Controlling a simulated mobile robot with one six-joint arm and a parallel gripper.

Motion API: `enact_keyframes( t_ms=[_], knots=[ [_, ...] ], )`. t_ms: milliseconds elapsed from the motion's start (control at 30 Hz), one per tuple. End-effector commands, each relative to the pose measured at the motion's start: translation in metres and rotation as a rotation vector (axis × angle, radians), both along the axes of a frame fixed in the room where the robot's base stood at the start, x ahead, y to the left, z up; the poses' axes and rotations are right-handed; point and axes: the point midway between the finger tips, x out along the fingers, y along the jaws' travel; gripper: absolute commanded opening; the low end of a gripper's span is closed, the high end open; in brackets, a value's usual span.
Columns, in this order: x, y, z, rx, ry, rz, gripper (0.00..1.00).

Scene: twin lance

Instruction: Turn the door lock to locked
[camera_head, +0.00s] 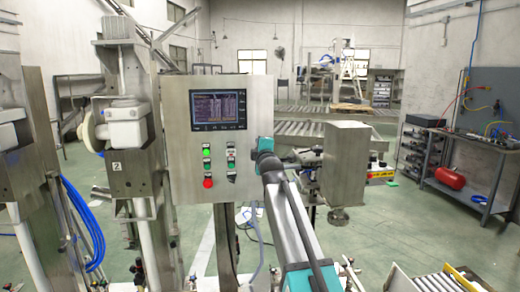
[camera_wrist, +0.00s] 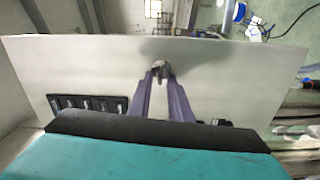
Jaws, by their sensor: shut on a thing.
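The grey metal control cabinet (camera_head: 215,150) stands in the middle of the head view. Its pale door face (camera_wrist: 80,65) fills much of the wrist view. A small metal door lock (camera_wrist: 160,66) sits on that face near its far edge in the wrist view. My gripper (camera_wrist: 160,78) has its two purple-grey fingers closed on the lock, one on each side. The fingertips hide part of it, and I cannot tell which way it is turned. In the head view my teal wrist is at the cabinet's right edge, and the lock and fingers cannot be made out.
The cabinet door carries a screen (camera_head: 217,110), a red button (camera_head: 208,183) and several labelled switches (camera_wrist: 88,103). A steel box on a post (camera_head: 345,165) stands to the right of my arm. A machine column (camera_head: 125,125) stands close on the left.

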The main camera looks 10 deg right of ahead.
Motion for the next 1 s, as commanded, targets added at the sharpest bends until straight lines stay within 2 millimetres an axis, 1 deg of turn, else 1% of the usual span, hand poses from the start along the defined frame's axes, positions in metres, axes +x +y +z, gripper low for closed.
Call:
enact_keyframes(
  t_ms=[133, 300, 733, 767, 800, 1000],
  knots=[
    [0.0001, 0.0001, -0.0017, -0.071, 0.001, 0.000, 0.00],
    [0.0001, 0.0000, -0.0020, -0.113, 0.001, 0.000, 0.00],
    [0.0000, -0.0001, -0.0019, -0.126, 0.001, 0.000, 0.00],
    [0.0000, -0.0001, -0.0019, -0.125, 0.001, 0.000, 0.21],
    [0.0000, -0.0001, -0.0019, -0.125, 0.001, 0.000, 0.24],
    [0.0000, 0.0000, -0.0017, -0.124, 0.000, 0.000, 0.24]
  ],
)
